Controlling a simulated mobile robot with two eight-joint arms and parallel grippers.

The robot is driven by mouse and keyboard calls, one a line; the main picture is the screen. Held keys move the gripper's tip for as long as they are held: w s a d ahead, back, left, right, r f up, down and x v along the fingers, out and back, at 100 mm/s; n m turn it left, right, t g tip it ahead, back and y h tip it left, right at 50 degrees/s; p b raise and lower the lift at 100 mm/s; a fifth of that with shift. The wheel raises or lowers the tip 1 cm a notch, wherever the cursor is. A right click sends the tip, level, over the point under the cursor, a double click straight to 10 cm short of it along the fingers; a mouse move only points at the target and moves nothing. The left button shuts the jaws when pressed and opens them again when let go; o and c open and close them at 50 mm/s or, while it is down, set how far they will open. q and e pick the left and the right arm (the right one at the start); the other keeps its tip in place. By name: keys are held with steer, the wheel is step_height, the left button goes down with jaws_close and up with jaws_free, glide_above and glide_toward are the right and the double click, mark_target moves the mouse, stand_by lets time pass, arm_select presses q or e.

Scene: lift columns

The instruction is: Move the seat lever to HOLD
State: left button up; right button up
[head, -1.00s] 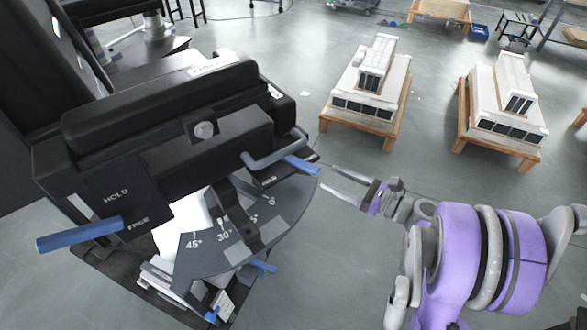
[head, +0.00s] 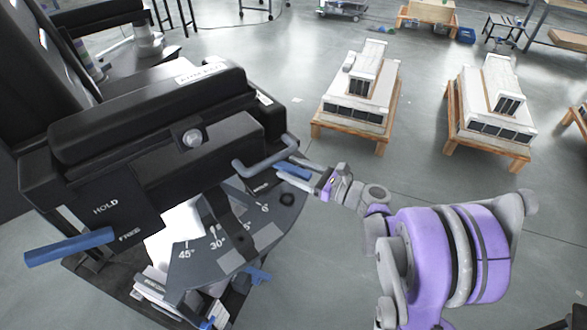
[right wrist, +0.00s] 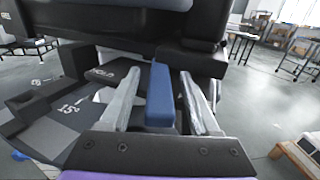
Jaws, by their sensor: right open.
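A blue-ended lever (head: 292,172) sits at the right end of the black chair unit, beside a grey bent bar. In the right wrist view its blue handle (right wrist: 160,95) stands between my fingers, with a HOLD label (right wrist: 126,72) behind it. My right gripper (head: 308,173) is open around this handle, one finger on each side; contact is unclear. A second blue lever (head: 70,246) sticks out at the left, beside a panel marked HOLD and FREE, nearer FREE. Which one is the seat lever I cannot tell. My left gripper is not in view.
A grey angle plate (head: 235,250) marked 45°, 30°, 15° and 0° lies below the black armrest-like pad (head: 150,115). A smaller blue handle (head: 258,275) is under the plate.

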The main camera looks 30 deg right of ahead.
jaws_close()
stand_by(1.3)
